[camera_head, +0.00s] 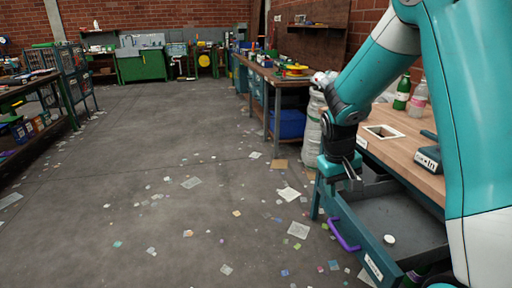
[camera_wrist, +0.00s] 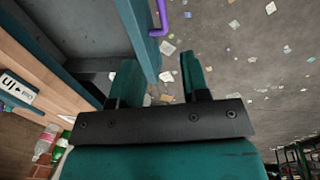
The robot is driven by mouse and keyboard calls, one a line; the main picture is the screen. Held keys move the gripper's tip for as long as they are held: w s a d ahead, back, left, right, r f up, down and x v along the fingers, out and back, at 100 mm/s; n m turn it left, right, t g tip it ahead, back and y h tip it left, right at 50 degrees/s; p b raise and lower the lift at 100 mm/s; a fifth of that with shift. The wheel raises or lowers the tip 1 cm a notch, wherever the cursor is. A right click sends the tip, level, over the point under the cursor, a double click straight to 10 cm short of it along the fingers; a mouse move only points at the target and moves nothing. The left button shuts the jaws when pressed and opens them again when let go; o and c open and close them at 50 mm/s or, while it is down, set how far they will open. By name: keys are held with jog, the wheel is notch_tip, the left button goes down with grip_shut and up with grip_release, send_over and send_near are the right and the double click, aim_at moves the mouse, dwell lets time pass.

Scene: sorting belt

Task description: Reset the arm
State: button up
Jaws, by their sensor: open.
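My gripper (camera_head: 347,180) is open and points down beside the workbench, over the left end of the open drawer in the head view. In the wrist view its two teal fingers (camera_wrist: 160,72) stand apart, with only the drawer's edge and the floor visible between and beyond them. My teal arm reaches in from the right of the head view. Nothing is held.
The grey drawer (camera_head: 385,215) is pulled out, with a purple handle (camera_head: 343,233) and a white round thing (camera_head: 389,239) inside. Bottles (camera_head: 402,93) and a grey-teal device (camera_head: 430,158) stand on the wooden bench top (camera_head: 405,150). The littered floor (camera_head: 180,170) is open to the left.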

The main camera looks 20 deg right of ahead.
jog(key=s+a+r+n+t+y+p, duration=0.1)
jog(key=s+a+r+n+y+p, duration=0.15)
jog(key=a+r, duration=0.55)
jog(key=s+a+r+n+y+p, duration=0.1)
jog(key=s+a+r+n+p, duration=0.2)
jog(key=a+r, duration=0.45)
jog(key=s+a+r+n+y+p, duration=0.1)
jog(key=s+a+r+n+p, duration=0.1)
jog(key=s+a, duration=0.3)
jog(key=s+a+r+n+y+p, duration=0.1)
jog(key=s+a+r+y, duration=0.1)
jog(key=s+a+r, duration=0.2)
jog(key=s+a, duration=0.2)
jog(key=s, duration=0.2)
jog(key=shift+s+r+n+g+p, duration=0.25)
jog(key=shift+r+n+g+p, duration=0.05)
jog(key=shift+r+n+p, duration=0.05)
